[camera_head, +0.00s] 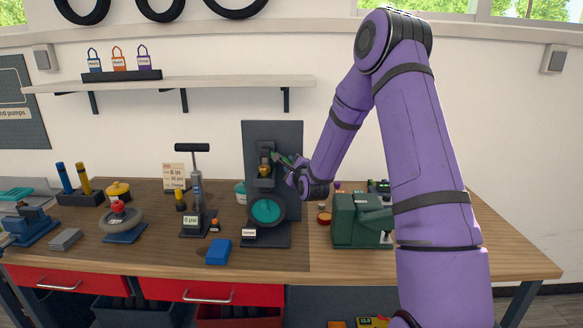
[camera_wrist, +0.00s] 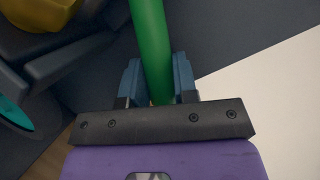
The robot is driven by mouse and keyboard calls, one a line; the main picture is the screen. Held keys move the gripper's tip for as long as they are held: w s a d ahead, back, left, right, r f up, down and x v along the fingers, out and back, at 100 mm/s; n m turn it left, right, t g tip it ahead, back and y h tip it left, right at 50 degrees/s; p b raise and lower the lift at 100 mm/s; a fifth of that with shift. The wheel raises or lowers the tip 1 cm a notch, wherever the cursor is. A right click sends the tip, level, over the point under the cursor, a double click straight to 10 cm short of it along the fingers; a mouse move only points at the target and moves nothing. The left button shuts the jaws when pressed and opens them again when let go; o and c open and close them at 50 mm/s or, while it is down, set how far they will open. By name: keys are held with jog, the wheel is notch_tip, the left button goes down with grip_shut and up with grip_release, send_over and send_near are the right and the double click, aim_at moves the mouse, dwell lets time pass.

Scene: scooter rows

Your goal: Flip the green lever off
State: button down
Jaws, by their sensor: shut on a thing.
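The green lever (camera_wrist: 152,45) runs as a round bar between the two blue-grey fingers of my gripper (camera_wrist: 156,82) in the wrist view. My gripper is shut on it. In the head view the lever (camera_head: 282,158) shows as a small green piece on a dark upright panel (camera_head: 287,135), with my gripper (camera_head: 287,165) at its right. A brass-coloured part (camera_head: 265,170) sits just left of the lever, and a teal round disc (camera_head: 265,211) is below. The lever's pivot is too small to make out.
A green machine (camera_head: 352,220) stands on the bench to the right, below my arm. A floor pump (camera_head: 197,195), a blue block (camera_head: 218,251) and a small wheel on a stand (camera_head: 122,219) are to the left. A wall shelf (camera_head: 200,86) is above. The front bench edge is mostly clear.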

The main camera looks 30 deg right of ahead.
aim_at(289, 138)
jog(key=shift+s+d+r+n+g, duration=0.15)
jog(key=shift+d+r+n+g, duration=0.1)
jog(key=shift+r+n, duration=0.4)
jog(key=shift+s+d+r+n+g, duration=0.1)
jog(key=shift+r+n+g, duration=0.15)
jog(key=shift+r+n, duration=0.35)
notch_tip(289, 138, up, 2)
jog(key=shift+r+n+g, duration=0.15)
jog(key=shift+n+g, duration=0.45)
jog(key=shift+n, duration=0.55)
notch_tip(289, 138, up, 2)
jog(key=shift+a+r+n+g+h, duration=0.1)
jog(key=shift+n+g+h, duration=0.35)
jog(key=shift+n, duration=0.45)
jog(key=shift+w+a+r+n+g+h, duration=0.25)
jog(key=shift+r+n+g, duration=0.1)
jog(key=shift+r+n, duration=0.3)
jog(key=shift+w+a+r+n+g+h, duration=0.1)
jog(key=shift+a+r+n+g+h, duration=0.15)
jog(key=shift+r+n, duration=0.4)
jog(key=c, duration=0.9)
grip_release()
